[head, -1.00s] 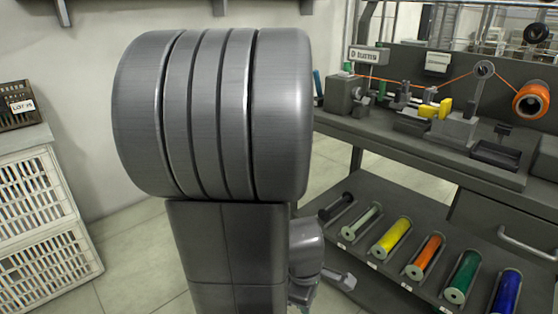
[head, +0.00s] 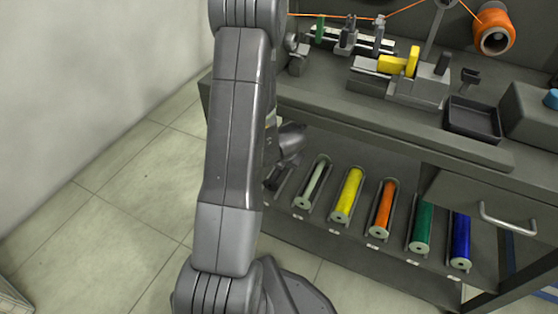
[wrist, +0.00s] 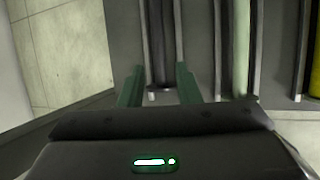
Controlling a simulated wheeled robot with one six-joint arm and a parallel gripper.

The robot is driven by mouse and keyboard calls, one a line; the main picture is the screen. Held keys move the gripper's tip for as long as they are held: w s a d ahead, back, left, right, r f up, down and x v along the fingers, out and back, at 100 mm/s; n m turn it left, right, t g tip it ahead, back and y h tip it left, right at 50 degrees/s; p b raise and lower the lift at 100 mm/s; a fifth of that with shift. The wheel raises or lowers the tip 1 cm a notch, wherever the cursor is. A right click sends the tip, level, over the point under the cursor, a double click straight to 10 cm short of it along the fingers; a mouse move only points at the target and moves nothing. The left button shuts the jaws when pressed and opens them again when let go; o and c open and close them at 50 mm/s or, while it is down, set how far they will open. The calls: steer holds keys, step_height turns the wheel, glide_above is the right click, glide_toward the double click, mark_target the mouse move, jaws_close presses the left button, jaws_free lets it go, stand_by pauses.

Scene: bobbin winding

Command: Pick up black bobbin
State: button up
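The black bobbin (wrist: 160,45) lies lengthwise in the leftmost slot of the lower shelf. In the wrist view its dark body runs up between the two green fingers of my gripper (wrist: 158,82). The fingers are apart, one on each side of the slot. I cannot tell whether they touch the bobbin or how far above it they are. In the head view my arm and gripper (head: 282,150) cover most of that slot, so the bobbin is largely hidden there.
To the right lie a pale green bobbin (head: 314,184), a yellow one (head: 347,194), an orange one (head: 384,207), a green one (head: 422,228) and a blue one (head: 461,242). The workbench (head: 400,118) overhangs the shelf behind. Floor at left is clear.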

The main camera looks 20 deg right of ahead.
steer(key=b, duration=0.2)
glide_above(280, 171)
steer(key=s, duration=0.2)
step_height(280, 171, down, 5)
steer(key=shift+s+a+f, duration=0.1)
steer(key=shift+f, duration=0.1)
steer(key=x, duration=0.1)
steer(key=b+x, duration=0.1)
steer(key=x, duration=0.1)
steer(key=b+x, duration=0.1)
steer(key=x, duration=0.1)
steer(key=shift+a+f, duration=0.15)
steer(key=shift+a, duration=0.1)
jaws_close()
